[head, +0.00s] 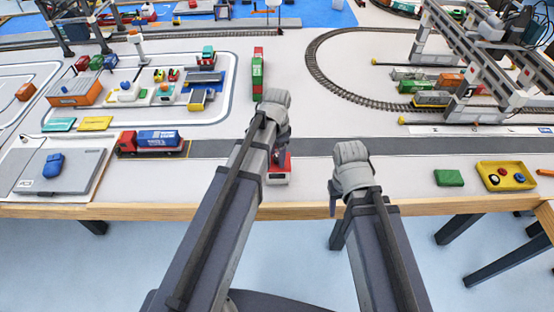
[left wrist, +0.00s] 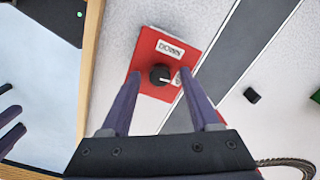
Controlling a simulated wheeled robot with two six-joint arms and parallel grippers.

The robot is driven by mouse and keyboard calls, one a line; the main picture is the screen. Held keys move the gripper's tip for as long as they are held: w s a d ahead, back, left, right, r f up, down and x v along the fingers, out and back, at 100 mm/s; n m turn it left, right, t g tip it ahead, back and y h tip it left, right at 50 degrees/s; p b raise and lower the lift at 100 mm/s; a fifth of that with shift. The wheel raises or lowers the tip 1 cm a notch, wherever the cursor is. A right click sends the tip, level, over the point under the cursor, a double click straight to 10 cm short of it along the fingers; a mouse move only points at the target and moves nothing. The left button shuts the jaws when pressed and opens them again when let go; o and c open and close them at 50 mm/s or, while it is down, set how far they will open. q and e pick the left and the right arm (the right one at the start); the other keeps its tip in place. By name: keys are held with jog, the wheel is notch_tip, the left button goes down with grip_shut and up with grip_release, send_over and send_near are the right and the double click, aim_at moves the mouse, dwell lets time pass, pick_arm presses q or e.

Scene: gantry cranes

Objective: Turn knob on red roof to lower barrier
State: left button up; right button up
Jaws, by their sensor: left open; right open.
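The red roof (head: 284,160) tops a small white booth (head: 279,180) beside the dark road, near the table's front edge. In the left wrist view the red roof (left wrist: 147,88) shows from above, with a round black knob (left wrist: 159,75) and a white "DOWN" label (left wrist: 170,49). A second label is partly hidden by a finger. My left gripper (head: 281,143) is over the roof; in its wrist view its open fingers (left wrist: 160,90) lie either side of the knob, contact unclear. My right gripper (head: 337,203) is open and empty over the front edge. I cannot make out the barrier.
Green and red containers (head: 258,75) stand behind the booth. A yellow tray (head: 506,176) and a green block (head: 449,178) lie at right. A gantry crane (head: 470,60) stands behind.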

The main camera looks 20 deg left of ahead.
pick_arm(q)
grip_shut()
dwell(0.6)
